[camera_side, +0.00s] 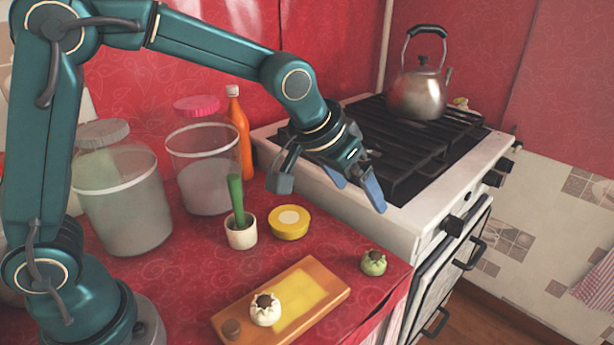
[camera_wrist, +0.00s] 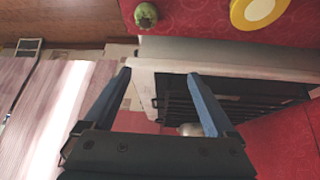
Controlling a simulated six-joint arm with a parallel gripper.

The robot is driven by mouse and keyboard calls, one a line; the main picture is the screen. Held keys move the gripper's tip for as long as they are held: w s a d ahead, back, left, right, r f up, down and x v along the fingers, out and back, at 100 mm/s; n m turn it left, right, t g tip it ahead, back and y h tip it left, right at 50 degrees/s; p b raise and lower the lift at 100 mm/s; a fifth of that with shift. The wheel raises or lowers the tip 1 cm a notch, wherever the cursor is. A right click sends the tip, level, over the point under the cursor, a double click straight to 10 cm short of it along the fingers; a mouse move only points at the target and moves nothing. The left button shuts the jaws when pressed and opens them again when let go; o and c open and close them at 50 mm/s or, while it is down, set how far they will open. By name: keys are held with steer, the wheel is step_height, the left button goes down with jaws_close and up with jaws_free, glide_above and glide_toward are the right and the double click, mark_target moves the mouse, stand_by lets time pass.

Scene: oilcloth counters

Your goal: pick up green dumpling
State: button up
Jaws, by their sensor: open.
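The green dumpling (camera_side: 374,263) is small and round with a dark top. It sits on the red oilcloth near the counter's right front corner, to the right of the orange tray. It also shows at the top of the wrist view (camera_wrist: 146,15). My gripper (camera_side: 357,190) is open and empty. It is up in the air near the stove's front left edge, above and apart from the dumpling. In the wrist view its two blue fingers (camera_wrist: 158,74) are spread wide with nothing between them in grasp.
An orange tray (camera_side: 335,293) holds a white dumpling (camera_side: 265,309). A yellow round tin (camera_side: 289,222), a white pot (camera_side: 242,236), glass jars (camera_side: 205,168) and an orange bottle (camera_side: 240,135) stand behind. The stove (camera_side: 345,205) with a kettle (camera_side: 420,92) is at the right.

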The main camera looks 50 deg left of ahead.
steer(key=m+g, duration=0.1)
steer(key=g, duration=0.1)
glide_toward(372, 258)
steer(key=x, duration=0.5)
steer(key=shift+x, duration=2.35)
steer(key=c, duration=0.8)
